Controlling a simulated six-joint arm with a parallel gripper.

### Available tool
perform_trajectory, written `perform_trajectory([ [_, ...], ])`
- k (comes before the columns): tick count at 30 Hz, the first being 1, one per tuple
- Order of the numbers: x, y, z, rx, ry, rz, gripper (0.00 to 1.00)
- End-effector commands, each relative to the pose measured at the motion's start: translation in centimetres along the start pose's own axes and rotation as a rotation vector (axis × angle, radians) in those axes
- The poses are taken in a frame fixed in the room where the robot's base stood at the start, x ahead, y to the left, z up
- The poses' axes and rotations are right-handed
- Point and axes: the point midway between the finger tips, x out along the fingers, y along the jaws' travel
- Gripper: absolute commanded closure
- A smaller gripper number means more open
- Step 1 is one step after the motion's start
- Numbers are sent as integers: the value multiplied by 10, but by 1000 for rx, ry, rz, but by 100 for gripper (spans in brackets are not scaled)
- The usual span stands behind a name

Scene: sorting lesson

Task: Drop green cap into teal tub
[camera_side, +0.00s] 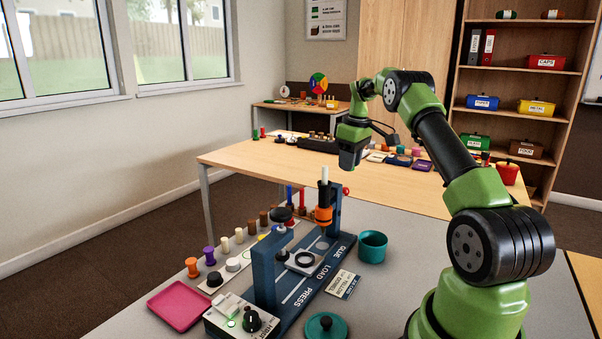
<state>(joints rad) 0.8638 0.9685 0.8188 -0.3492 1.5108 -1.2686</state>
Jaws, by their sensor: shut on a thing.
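The teal tub (372,246) stands open at the top on the grey table, right of the blue press stand (345,240). My gripper (349,164) points down high above the table, up and slightly left of the tub and apart from it. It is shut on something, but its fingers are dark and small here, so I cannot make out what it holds. I cannot pick out a green cap for certain anywhere in this view. A teal lid with a dark knob (326,326) lies flat at the front edge.
A magenta tray (181,304) and a control box (241,318) lie left of the stand. A row of colored pegs (209,256) runs behind them. A labelled card (342,284) lies in front of the tub. A wooden table (270,166) with many small items stands behind.

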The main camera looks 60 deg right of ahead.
Motion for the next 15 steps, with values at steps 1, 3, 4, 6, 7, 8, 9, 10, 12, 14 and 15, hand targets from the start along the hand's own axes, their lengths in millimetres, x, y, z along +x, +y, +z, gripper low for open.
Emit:
perform_trajectory([
  [1,2,6,15,-29,-3,-8,95],
  [3,8,9,30,-88,-2,-15,95],
  [4,11,9,36,-114,-3,-18,95],
  [6,20,7,48,-166,-3,-25,95],
  [7,24,5,52,-187,-2,-27,95],
  [8,28,3,57,-203,-2,-29,95],
  [9,34,-1,63,-222,-2,-31,95],
  [10,38,-4,68,-231,-2,-33,95],
  [12,46,-10,78,-249,-2,-33,95],
  [14,52,-15,86,-256,-1,-34,95],
  [15,55,-18,91,-258,-1,-35,95],
])
